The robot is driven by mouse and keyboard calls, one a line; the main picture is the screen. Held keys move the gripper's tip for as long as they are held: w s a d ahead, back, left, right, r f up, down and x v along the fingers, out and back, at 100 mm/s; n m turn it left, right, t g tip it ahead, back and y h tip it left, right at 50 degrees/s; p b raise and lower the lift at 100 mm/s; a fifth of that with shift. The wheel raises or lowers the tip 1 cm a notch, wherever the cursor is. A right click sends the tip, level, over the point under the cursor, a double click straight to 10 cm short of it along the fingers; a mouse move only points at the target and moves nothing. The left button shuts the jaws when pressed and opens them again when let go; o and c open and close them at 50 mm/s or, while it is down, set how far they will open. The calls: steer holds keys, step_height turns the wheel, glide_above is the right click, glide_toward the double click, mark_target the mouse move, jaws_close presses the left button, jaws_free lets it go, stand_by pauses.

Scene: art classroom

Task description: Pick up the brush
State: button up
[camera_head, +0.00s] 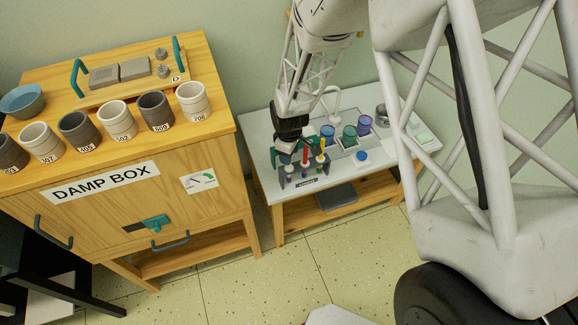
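Several upright tools with coloured handles, which look like brushes, stand in a small dark rack (303,180) at the front edge of the grey side table (262,128). One has a red handle (305,155) and one has a yellow handle (322,146). My gripper (292,158) points down at the rack, over its left part and close to the handles. My gripper partly hides the left handles. It is small and dark, so I cannot tell whether its fingers are apart or touch a handle.
Blue, green and purple jars (349,135) stand just right of the rack, with a faucet behind. A blue round item (362,156) lies right of it. The wooden damp box (120,190), with several cups on top, stands left of the table.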

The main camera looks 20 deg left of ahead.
steer(key=shift+f, duration=0.7)
jaws_close()
